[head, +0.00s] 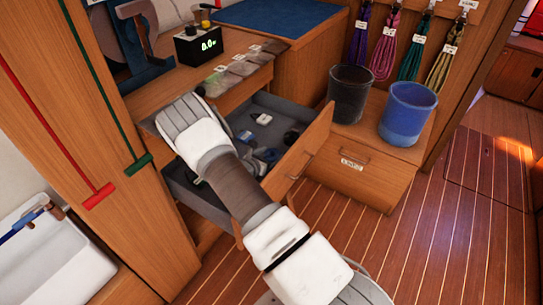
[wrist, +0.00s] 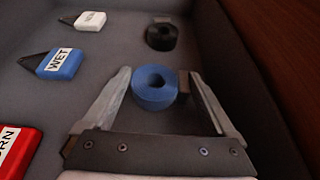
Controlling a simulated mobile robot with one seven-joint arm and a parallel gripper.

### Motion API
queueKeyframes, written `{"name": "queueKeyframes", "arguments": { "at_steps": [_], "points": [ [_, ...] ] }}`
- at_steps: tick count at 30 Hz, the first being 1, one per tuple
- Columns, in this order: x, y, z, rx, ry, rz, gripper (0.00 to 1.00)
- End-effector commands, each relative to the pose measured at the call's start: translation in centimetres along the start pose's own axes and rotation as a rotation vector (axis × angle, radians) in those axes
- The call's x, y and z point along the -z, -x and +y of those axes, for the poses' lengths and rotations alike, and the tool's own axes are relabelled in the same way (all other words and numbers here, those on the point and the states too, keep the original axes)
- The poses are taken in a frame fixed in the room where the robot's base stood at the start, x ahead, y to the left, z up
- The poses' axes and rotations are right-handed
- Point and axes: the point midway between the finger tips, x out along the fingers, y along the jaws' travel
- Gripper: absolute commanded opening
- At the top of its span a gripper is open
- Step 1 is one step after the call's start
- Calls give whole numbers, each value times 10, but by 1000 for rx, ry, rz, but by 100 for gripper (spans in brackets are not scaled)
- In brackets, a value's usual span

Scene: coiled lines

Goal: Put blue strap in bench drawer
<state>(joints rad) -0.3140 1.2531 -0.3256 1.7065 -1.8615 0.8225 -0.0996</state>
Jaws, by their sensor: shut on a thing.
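The blue strap (wrist: 153,88) is a small coiled roll in the wrist view. It sits between the two fingers of my gripper (wrist: 158,85), which are shut on it. Below and around it is the grey floor of the open bench drawer (wrist: 205,45). Whether the roll touches that floor is hard to tell. In the head view the bench drawer (head: 302,150) is pulled out under the bench top, with my arm reaching across it. My gripper and the held strap are hidden behind my arm there.
In the drawer lie a black roll (wrist: 160,37), a blue tag marked WET (wrist: 62,64), a white tag (wrist: 90,20) and a red tag (wrist: 15,150). The drawer's brown wall (wrist: 255,35) is close on the right. A black bucket (head: 349,95) and blue bucket (head: 407,112) stand beside the drawer.

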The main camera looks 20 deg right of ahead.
Motion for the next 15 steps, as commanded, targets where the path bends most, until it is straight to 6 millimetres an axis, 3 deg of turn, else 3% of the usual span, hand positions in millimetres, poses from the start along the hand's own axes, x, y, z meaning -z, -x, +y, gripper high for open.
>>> {"name": "queueKeyframes", "arguments": {
  "at_steps": [3, 4, 15],
  "points": [
    [4, -2, 0, 0, 0, 0, 33],
    [3, -1, 0, 0, 0, 0, 97],
    [-2, 2, 0, 0, 0, 0, 100]
  ]
}}
